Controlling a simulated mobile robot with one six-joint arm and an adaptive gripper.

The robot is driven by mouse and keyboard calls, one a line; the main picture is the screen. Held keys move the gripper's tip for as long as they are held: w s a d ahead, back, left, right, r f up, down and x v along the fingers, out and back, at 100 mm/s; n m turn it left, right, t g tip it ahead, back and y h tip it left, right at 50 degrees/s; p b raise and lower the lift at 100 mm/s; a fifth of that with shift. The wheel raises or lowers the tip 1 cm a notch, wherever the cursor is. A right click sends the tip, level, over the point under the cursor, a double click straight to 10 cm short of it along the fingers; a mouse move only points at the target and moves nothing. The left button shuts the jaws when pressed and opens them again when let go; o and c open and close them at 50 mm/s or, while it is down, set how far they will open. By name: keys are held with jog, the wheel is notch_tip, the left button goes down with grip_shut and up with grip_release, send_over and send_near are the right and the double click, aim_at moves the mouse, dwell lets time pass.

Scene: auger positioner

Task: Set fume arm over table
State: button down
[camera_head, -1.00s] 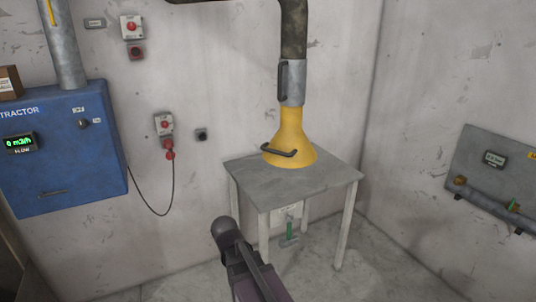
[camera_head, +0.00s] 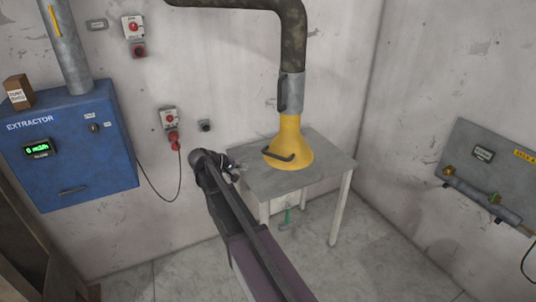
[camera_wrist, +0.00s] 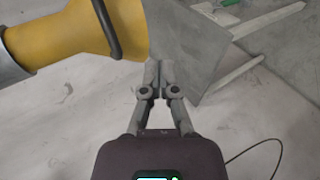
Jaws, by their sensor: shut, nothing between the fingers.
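The fume arm's yellow hood (camera_head: 290,143) sits over the grey table (camera_head: 315,178), its wide mouth close above the top; I cannot tell if they touch. A dark handle (camera_head: 278,157) is on the hood's front, and a dark duct (camera_head: 292,40) rises behind it. My gripper (camera_head: 233,168) is at the table's left edge, left of the hood, mostly hidden by my arm. In the wrist view my gripper (camera_wrist: 159,65) is shut and empty, with the tabletop (camera_wrist: 190,40) beyond its tips. The yellow hood (camera_wrist: 65,35) and its handle (camera_wrist: 107,28) are at the upper left there, apart from the fingers.
A blue extractor cabinet (camera_head: 70,150) hangs on the left wall, with a small box (camera_head: 18,92) on top. A red plug and socket (camera_head: 171,125) with a hanging cable are behind my arm. A pipe panel (camera_head: 485,175) is on the right wall. The floor right of the table is clear.

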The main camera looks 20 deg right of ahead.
jog(key=shift+w+d+r+h+p, duration=0.1)
jog(key=shift+w+r+h+p, duration=0.1)
jog(key=shift+w+r, duration=0.3)
jog(key=shift+w+d+r+h+p, duration=0.1)
jog(key=shift+w+r+h, duration=0.15)
jog(key=shift+r, duration=0.4)
jog(key=b, duration=0.7)
send_near(272, 163)
jog(key=x, duration=0.7)
jog(key=shift+w+d+f, duration=0.2)
jog(key=shift+d, duration=0.1)
jog(key=shift+w, duration=0.1)
